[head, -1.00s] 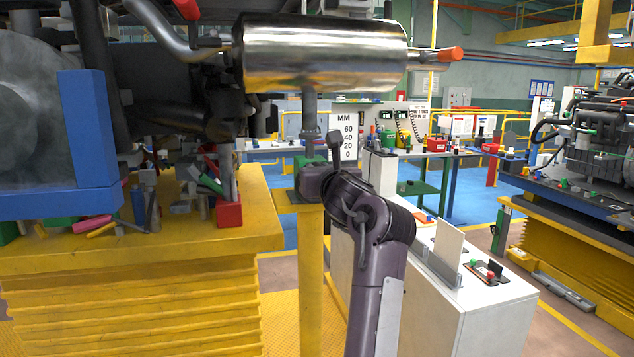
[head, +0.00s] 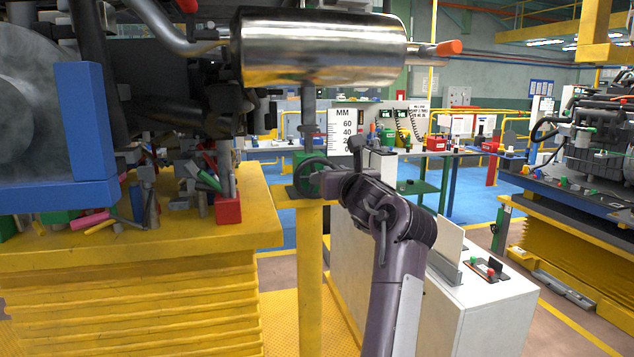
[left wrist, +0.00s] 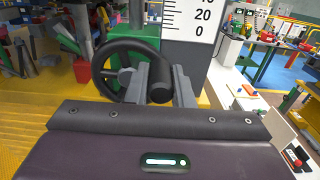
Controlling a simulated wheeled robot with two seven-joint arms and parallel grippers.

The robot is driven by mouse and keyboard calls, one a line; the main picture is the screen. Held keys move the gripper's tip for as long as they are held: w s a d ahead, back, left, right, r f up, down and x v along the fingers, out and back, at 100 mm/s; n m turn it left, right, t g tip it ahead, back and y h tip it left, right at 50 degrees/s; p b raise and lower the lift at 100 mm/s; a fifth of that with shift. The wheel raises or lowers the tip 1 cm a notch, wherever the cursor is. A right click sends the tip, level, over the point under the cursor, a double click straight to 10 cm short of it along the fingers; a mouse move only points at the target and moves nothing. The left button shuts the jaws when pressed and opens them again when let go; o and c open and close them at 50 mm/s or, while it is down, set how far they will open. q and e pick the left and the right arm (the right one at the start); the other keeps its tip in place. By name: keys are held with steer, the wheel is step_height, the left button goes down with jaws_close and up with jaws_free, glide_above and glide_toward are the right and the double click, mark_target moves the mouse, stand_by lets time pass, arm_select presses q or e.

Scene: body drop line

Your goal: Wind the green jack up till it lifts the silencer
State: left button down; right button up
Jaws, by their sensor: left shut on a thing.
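The silencer (head: 320,50) is a shiny metal cylinder lying across the top of the head view. Below it the green jack (head: 299,160) stands on a yellow post, its grey rod reaching up to the silencer's underside; I cannot tell if they touch. The jack's black handwheel (head: 306,188) faces me, and it also shows in the left wrist view (left wrist: 103,72). My left gripper (head: 338,180) is at the wheel's right side. In the left wrist view its jaws (left wrist: 160,88) are shut on the wheel's black crank handle (left wrist: 160,75). My right gripper is not in view.
A white millimetre scale (head: 344,130) stands behind the jack. A yellow lift table (head: 130,240) with loose parts and a red block (head: 228,210) is at left. A white cabinet (head: 480,310) stands close at right of my arm.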

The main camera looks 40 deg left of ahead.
arm_select(q)
steer(key=shift+w+d+f, duration=0.15)
steer(key=shift+w+f, duration=0.05)
steer(key=shift+f, duration=0.45)
steer(key=shift+r, duration=0.1)
steer(key=shift+d+f+b, duration=0.2)
steer(key=shift+f+b, duration=0.9)
steer(key=shift+f, duration=0.1)
